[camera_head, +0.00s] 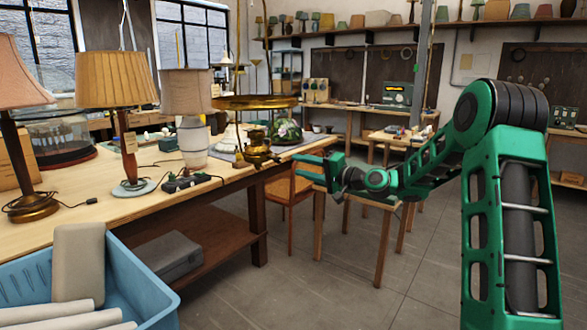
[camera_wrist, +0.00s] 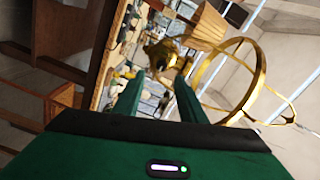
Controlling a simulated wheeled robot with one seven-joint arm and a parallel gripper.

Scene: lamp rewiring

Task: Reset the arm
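My green arm reaches in from the right in the head view, bent at the elbow. My gripper (camera_head: 312,166) is at its left end, just off the right end of the wooden workbench (camera_head: 225,180). In the wrist view my gripper (camera_wrist: 160,95) has its two green fingers spread apart, with nothing between them. A brass lamp frame with a wide ring (camera_head: 255,102) stands on the bench just left of my gripper. The ring (camera_wrist: 258,85) also shows in the wrist view, beyond the fingers. The gap between gripper and lamp is hard to judge.
Several shaded lamps, including a pleated one (camera_head: 117,78), stand along the bench. A blue bin (camera_head: 140,275) is at the lower left. A wooden chair (camera_head: 285,192) and a small table (camera_head: 375,197) stand close below my gripper. Grey floor (camera_head: 340,285) is open in front.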

